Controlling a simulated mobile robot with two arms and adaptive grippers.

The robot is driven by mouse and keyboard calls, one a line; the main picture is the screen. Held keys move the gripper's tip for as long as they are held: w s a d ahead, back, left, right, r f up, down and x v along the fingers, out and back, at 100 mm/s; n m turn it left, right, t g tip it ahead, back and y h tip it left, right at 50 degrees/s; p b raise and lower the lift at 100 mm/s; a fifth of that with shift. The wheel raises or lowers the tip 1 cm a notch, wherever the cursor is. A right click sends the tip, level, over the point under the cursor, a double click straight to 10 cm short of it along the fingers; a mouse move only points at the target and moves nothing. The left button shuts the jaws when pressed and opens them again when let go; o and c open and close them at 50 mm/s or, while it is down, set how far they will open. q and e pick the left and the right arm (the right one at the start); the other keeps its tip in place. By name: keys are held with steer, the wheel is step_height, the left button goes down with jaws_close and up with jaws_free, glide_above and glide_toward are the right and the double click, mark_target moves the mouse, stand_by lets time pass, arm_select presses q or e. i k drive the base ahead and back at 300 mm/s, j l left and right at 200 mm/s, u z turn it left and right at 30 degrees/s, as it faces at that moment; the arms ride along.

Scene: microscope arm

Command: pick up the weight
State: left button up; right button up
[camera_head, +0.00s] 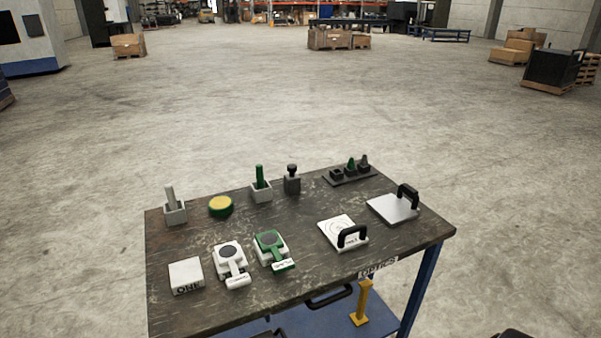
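A dark grey block with a black knob on top (292,181) stands upright near the back edge of the table; it looks like the weight. Nothing touches it. Neither of my grippers can be made out in the head view. Dark shapes are cut off at the bottom edge, and I cannot tell what they are.
The dark worn table (200,240) also holds a grey holder with a green rod (261,188), a green-yellow disc (220,206), a black tray (350,178) of small pieces, a white block (186,275) and black-handled plates (394,208).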

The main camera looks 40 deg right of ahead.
mark_target(292, 180)
steer(key=k+l, duration=0.1)
steer(key=l, duration=0.45)
steer(key=k+l, duration=0.1)
steer(key=l, duration=0.45)
steer(key=l+u, duration=0.1)
steer(key=l, duration=0.45)
steer(key=k+l, duration=0.15)
steer(key=l, duration=0.35)
steer(key=k+l, duration=0.15)
steer(key=l, duration=0.4)
